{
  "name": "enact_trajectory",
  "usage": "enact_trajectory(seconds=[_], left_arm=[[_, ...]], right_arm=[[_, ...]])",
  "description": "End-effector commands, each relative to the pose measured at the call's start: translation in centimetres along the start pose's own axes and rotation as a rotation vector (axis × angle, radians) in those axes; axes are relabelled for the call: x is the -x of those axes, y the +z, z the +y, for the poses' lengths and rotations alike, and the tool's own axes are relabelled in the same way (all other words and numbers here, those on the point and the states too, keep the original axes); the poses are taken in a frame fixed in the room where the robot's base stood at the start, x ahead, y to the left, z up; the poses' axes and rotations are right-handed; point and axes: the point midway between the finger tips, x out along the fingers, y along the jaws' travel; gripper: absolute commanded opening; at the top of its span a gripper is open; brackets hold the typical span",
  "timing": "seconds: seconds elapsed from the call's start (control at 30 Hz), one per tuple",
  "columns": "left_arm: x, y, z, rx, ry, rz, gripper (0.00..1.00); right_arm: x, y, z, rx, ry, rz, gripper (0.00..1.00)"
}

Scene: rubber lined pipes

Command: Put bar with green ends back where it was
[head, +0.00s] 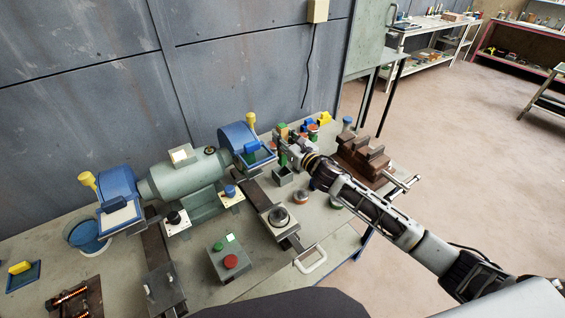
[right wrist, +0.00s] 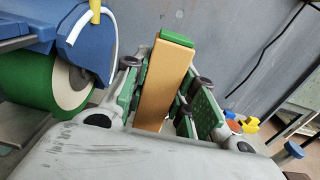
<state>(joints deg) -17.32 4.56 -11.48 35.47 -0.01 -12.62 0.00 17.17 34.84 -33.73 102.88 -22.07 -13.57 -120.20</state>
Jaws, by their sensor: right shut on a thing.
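The bar with green ends (right wrist: 165,82) is tan with a green cap at its upper end in the right wrist view. Its lower end is hidden behind my wrist housing. My right gripper (right wrist: 168,88) is shut on the bar, with its green-padded fingers on either side of it. In the head view the right gripper (head: 284,143) is above the table, right of the grinder's blue guard, and the bar (head: 283,131) shows only as a small piece there. My left gripper is not in view.
A bench grinder (head: 185,183) with blue guards stands left of the gripper. A small grey open box (head: 284,178) is just below it in the head view. A brown vise (head: 362,158) is to the right, and small coloured items (head: 318,124) stand behind.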

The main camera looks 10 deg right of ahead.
Motion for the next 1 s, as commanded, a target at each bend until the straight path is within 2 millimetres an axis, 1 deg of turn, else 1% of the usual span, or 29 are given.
enact_trajectory(seconds=[0.03,0.3,0.5,0.87,1.0], left_arm=[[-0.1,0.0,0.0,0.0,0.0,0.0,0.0],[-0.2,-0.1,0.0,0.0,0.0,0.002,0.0],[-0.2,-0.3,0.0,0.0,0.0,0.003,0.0],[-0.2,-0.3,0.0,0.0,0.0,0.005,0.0],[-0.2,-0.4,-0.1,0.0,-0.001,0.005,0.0]], right_arm=[[0.0,-0.7,0.0,-0.004,-0.001,0.002,0.03],[0.0,-3.8,0.0,-0.003,-0.002,0.001,0.03],[0.0,-4.7,0.0,0.0,-0.001,-0.001,0.03],[0.0,-4.8,0.0,0.0,0.0,-0.001,0.03],[0.0,-5.6,0.1,-0.001,0.0,0.0,0.03]])
